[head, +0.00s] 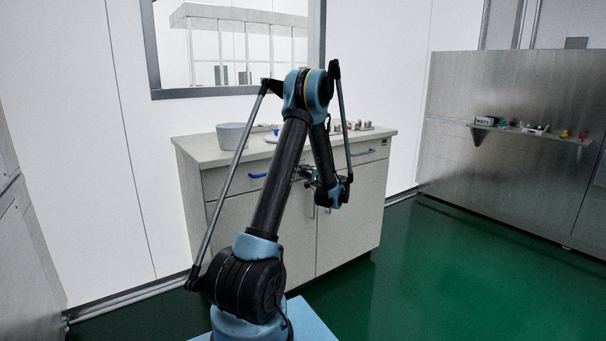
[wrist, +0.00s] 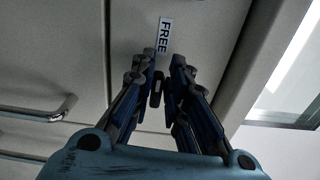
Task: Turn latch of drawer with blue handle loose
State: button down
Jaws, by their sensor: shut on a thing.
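The drawer with the blue handle (head: 257,176) is at the upper left of the grey cabinet front in the head view. My gripper (head: 306,175) is at the cabinet front, to the right of that handle and partly hidden by my arm. In the wrist view my gripper (wrist: 164,64) has its two fingers close together on either side of a small dark latch (wrist: 156,88). It is shut on the latch. A white label reading FREE (wrist: 165,35) is on the panel just beyond the fingertips. The latch's exact angle is hard to tell.
The cabinet top (head: 205,153) holds a grey pot (head: 232,135) and several small items. A metal bar handle (wrist: 40,112) is at the left in the wrist view. A wall shelf (head: 530,131) with small objects is at the right. The green floor (head: 440,280) at right is clear.

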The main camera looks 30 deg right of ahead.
jog(key=shift+a+f, duration=0.1)
jog(key=shift+a, duration=0.05)
jog(key=c, duration=1.7)
grip_release()
jog(key=shift+w, duration=0.1)
jog(key=s, duration=0.8)
jog(key=s+d, duration=0.1)
jog(key=s, duration=0.3)
jog(key=shift+d, duration=0.1)
